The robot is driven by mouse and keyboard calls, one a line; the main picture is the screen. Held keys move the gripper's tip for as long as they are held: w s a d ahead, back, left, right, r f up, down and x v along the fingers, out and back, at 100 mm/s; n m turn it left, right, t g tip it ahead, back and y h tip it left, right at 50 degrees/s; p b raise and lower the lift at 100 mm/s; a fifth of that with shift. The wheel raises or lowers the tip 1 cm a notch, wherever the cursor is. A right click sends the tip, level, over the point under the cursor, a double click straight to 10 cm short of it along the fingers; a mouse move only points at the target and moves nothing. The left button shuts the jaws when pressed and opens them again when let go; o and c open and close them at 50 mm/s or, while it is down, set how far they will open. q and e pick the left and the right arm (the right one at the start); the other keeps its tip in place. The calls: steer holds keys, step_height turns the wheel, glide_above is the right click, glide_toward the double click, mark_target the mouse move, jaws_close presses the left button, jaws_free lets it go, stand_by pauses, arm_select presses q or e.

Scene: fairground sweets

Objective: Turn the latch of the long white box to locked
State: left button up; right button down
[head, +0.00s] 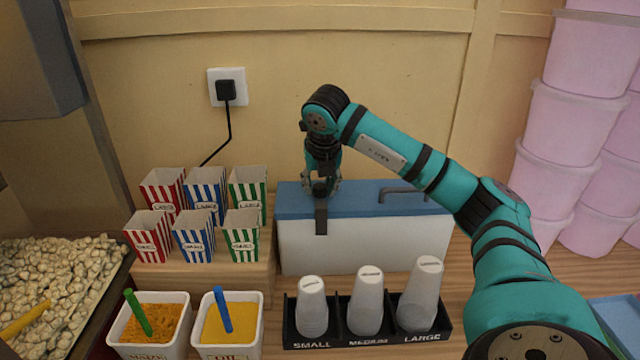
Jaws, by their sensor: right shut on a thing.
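The long white box (375,248) stands on the counter against the back wall. It has a blue lid (345,204) with a dark bar handle (402,190). A dark latch (321,218) is at the left part of the lid and reaches down over the front edge onto the white wall. My right gripper (322,187) points down from above and is shut on the top of the latch. The fingers hide that part of the latch. My left gripper is not in view.
A black holder (328,343) with three cup stacks stands before the box. Striped cartons (192,237) stand on a wooden step (175,277) at its left. Two white tubs (263,340) sit in front. Pink buckets (565,120) are stacked at right.

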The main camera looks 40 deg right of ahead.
steer(key=c, duration=1.2)
jaws_free()
steer(key=v, duration=1.2)
steer(key=shift+d, duration=0.1)
